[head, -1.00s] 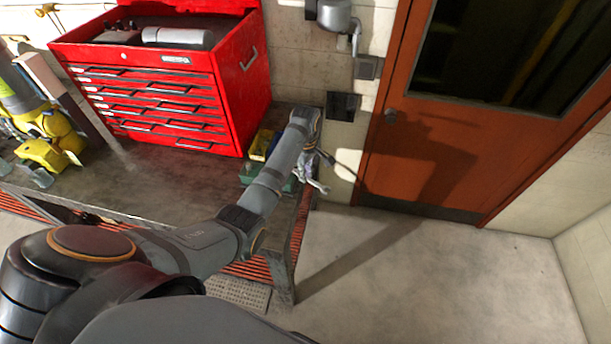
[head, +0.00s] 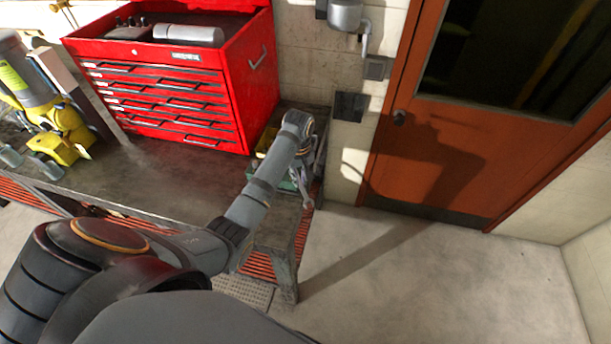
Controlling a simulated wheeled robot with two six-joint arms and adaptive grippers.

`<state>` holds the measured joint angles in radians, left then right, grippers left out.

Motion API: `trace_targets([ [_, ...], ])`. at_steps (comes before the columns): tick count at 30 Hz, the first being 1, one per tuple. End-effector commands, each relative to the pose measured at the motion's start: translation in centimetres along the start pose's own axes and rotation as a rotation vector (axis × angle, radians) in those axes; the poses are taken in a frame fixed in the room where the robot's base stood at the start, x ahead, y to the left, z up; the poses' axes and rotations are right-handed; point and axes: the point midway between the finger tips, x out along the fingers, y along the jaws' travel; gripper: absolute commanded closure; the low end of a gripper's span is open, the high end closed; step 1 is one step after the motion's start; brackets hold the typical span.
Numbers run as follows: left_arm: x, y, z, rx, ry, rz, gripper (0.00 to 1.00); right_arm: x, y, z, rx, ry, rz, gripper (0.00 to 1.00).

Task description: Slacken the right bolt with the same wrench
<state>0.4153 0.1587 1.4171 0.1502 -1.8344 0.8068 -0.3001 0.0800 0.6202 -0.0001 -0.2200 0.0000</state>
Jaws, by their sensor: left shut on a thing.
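My left gripper (head: 302,172) is at the end of the grey arm, over the right end of the workbench. It is small here and partly hidden by my own wrist. It is shut on a silver tool that looks like the wrench (head: 306,194), whose end points down near the bench's right edge. A green object (head: 286,184) sits just behind and left of the gripper, partly hidden by the arm. I cannot make out the right bolt. My right gripper is not in view.
A red tool chest (head: 180,95) stands on the workbench (head: 165,175). Yellow machinery (head: 62,128) stands at the bench's left. An orange door (head: 425,150) is at the back right. The floor (head: 430,280) right of the bench is clear.

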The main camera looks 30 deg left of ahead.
Motion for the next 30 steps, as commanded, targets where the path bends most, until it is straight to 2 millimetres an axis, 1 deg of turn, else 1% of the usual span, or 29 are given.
trace_targets([
  [1, 0.0, -0.5, -0.1, 0.041, 0.002, -0.001, 1.0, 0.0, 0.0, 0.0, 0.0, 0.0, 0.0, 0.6],
  [3, 0.0, -0.8, 0.0, 0.083, 0.002, 0.0, 1.0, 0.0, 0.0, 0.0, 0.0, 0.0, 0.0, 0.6],
  [9, 0.0, -1.2, -0.1, 0.132, 0.001, 0.0, 1.0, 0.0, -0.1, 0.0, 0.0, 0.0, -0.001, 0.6],
  [14, 0.0, -2.8, -0.5, 0.305, 0.002, -0.003, 1.0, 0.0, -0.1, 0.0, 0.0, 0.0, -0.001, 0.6],
  [17, -0.1, -3.4, -0.7, 0.385, 0.001, -0.001, 1.0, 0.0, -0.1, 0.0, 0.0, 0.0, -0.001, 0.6],
  [23, 0.0, -3.8, -0.8, 0.429, 0.001, -0.001, 1.0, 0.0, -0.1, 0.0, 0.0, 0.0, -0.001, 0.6],
  [30, -0.1, -5.6, -2.0, 0.669, 0.002, -0.002, 1.0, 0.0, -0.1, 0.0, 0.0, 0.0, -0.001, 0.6],
])
